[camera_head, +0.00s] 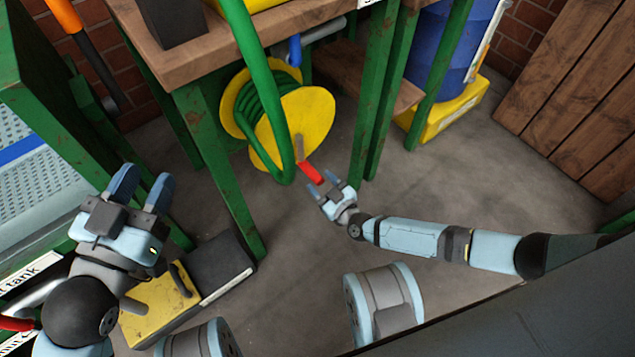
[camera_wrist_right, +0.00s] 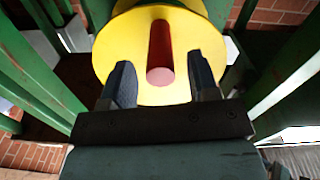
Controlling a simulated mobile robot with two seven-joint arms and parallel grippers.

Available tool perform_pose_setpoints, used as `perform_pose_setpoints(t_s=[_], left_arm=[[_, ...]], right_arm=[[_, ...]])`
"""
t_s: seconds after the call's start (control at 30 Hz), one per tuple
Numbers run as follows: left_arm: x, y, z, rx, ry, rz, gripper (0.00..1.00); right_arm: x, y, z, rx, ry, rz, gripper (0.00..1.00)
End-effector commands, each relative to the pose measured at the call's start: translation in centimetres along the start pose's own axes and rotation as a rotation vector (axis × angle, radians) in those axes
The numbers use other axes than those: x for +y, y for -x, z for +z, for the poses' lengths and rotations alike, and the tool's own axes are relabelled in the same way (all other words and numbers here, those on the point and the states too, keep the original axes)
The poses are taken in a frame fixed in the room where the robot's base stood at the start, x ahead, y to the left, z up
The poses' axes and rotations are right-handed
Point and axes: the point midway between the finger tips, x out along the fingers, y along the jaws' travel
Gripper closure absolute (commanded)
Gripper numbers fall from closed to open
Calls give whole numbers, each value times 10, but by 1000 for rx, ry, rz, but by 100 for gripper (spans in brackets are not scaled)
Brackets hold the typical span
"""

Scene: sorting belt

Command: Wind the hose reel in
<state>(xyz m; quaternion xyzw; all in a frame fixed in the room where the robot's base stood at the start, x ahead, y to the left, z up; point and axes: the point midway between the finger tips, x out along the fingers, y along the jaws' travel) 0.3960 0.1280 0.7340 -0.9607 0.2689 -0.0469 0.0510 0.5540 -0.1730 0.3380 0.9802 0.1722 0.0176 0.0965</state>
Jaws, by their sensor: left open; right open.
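The hose reel (camera_head: 305,125) has yellow discs and hangs under the workbench, with a green hose (camera_head: 258,102) wound on it. One length of hose runs up over the bench and loops down in front of the reel. The red crank handle (camera_head: 312,173) sticks out from the reel's front disc. My right gripper (camera_head: 333,188) is open just in front of the handle. In the right wrist view the red handle (camera_wrist_right: 160,55) lies between and beyond the open fingers (camera_wrist_right: 160,85), with no visible contact. My left gripper (camera_head: 146,185) is open and empty at the left, away from the reel.
The workbench's green legs (camera_head: 215,165) stand on both sides of the reel. A yellow and black box (camera_head: 160,305) sits at lower left. A blue barrel (camera_head: 440,50) stands on a yellow base at the back right. The floor (camera_head: 470,190) at right is clear.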

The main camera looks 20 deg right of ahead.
Motion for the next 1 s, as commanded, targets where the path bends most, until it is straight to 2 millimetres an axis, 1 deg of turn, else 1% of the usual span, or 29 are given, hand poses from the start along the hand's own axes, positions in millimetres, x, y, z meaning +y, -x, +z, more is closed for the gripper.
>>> perform_pose_setpoints(t_s=[0.03,0.2,0.5,0.57,0.6,0.67,0.7,0.73,0.77,1.0], left_arm=[[-1,0,3,8,-16,-1,57],[-3,-2,-1,32,-46,-5,57],[-4,-1,-3,36,-61,-1,57],[-4,-1,-3,35,-61,-1,57],[-4,-1,-3,35,-62,-1,57],[-4,-1,-3,34,-61,-1,57],[-4,-1,-3,33,-61,-1,57],[-4,0,-2,33,-61,-1,57],[-4,-1,-2,33,-60,-1,57],[-4,-1,-6,32,-48,-2,57]], right_arm=[[0,-7,2,1,1,0,45],[0,-18,1,-1,0,-1,45],[0,-20,0,-2,0,-1,45],[0,-20,0,-1,0,-1,59],[0,-19,0,-1,0,-1,68],[0,-19,0,-1,0,-1,82],[0,-19,0,-1,0,-1,91],[0,-19,0,-1,0,-1,98],[0,-19,0,-1,0,-1,100],[-2,-16,-1,-2,-1,-1,100]])
